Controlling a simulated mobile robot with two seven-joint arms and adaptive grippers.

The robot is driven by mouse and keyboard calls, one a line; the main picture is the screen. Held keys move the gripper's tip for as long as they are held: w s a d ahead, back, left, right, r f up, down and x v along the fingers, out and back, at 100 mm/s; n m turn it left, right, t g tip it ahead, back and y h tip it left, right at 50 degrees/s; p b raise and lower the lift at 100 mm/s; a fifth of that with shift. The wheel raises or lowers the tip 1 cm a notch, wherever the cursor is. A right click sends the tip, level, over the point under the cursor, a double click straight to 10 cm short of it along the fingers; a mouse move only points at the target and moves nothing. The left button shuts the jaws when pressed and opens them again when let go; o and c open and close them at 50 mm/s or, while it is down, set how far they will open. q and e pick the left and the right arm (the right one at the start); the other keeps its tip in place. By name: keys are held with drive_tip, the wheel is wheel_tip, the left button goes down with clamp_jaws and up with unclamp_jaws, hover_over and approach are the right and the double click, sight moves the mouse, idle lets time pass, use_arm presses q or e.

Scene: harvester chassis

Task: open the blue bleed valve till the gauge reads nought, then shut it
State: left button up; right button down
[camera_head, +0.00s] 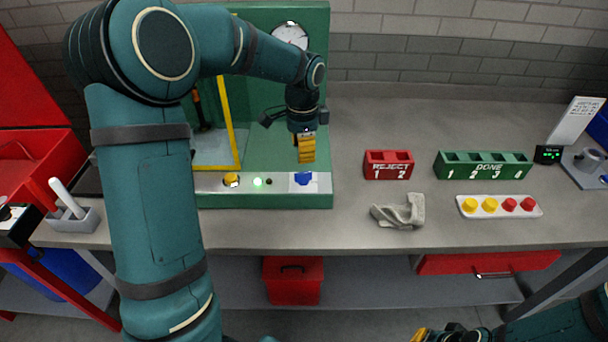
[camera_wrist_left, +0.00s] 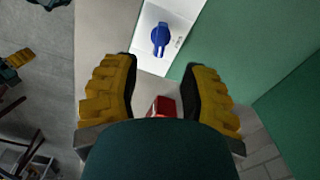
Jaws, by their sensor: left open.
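The blue bleed valve (camera_head: 301,179) is a small blue knob on a white plate on the green rig's front ledge. In the left wrist view the blue valve (camera_wrist_left: 160,38) shows its raised grip ahead of the fingers. My left gripper (camera_head: 306,160) hangs above and just behind the valve, apart from it. Its yellow fingers (camera_wrist_left: 160,78) are open with nothing held. The round white gauge (camera_head: 290,34) is on the rig's back panel; its reading is too small to tell. My right gripper (camera_head: 424,335) is partly in view at the bottom edge.
A yellow knob (camera_head: 231,180) and a lit green lamp (camera_head: 257,182) share the ledge. A yellow-framed door (camera_head: 231,120) stands left of my gripper. A grey cloth (camera_head: 400,212), red reject rack (camera_head: 388,165) and green done rack (camera_head: 483,166) lie to the right.

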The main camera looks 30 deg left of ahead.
sight(303, 173)
use_arm(q)
wheel_tip(303, 173, down, 9)
drive_tip(key=shift+w+f+b, duration=0.1)
drive_tip(key=shift+b, duration=0.5)
clamp_jaws()
